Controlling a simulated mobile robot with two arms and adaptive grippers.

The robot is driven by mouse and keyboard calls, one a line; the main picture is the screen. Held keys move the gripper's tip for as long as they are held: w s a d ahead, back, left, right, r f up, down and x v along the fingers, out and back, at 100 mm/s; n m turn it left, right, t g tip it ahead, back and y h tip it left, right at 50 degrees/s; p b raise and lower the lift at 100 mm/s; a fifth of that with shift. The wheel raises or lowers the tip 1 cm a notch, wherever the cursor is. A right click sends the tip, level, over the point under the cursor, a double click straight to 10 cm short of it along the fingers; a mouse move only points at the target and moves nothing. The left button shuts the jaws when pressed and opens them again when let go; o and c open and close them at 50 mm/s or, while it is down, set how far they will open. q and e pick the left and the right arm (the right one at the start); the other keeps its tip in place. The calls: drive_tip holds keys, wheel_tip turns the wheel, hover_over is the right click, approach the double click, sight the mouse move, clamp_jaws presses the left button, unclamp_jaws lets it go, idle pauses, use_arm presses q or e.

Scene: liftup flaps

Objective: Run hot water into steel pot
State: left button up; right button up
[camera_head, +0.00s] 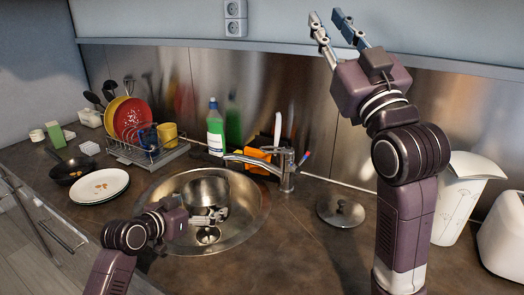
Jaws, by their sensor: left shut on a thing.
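The steel pot (205,188) is inside the round steel sink (258,205), and its near side is partly hidden by my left gripper. My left gripper (220,213) is low over the sink, shut on the near part of the pot, likely its handle; the exact contact is hard to see. The tap (287,172) stands behind the sink, its spout reaching left above the pot. A red and blue mark (306,157) shows at its lever. No water stream is visible. My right gripper (332,25) is open and empty, raised high before the back wall.
A steel lid (341,211) lies right of the sink. A green bottle (215,128) and an orange item (257,160) stand behind it. A dish rack (150,155), white plates (100,186) and a pan (72,170) are left. A white container (462,195) is right.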

drive_tip(key=w+a+f+n+g+h, duration=0.2)
drive_tip(key=w+a+f, duration=0.2)
drive_tip(key=f, duration=0.5)
drive_tip(key=w+a+f+n+g+h, duration=0.1)
drive_tip(key=w+a+f+n+g, duration=0.25)
drive_tip(key=f, duration=0.55)
drive_tip(key=n+g+h, duration=0.2)
drive_tip(key=n+h, duration=0.3)
drive_tip(key=h, duration=0.1)
approach(262, 150)
drive_tip(key=shift+m+t+y, duration=0.3)
drive_tip(key=shift+m+t, duration=0.05)
drive_tip(key=w, duration=0.3)
drive_tip(key=w+d+f, duration=0.1)
drive_tip(key=w, duration=0.3)
drive_tip(key=w+d, duration=0.1)
drive_tip(key=w, duration=0.2)
drive_tip(key=shift+w+d+f, duration=0.1)
drive_tip(key=shift+w+f, duration=0.15)
drive_tip(key=shift+f, duration=0.1)
drive_tip(key=shift+c, duration=0.3)
clamp_jaws()
drive_tip(key=shift+r, duration=0.1)
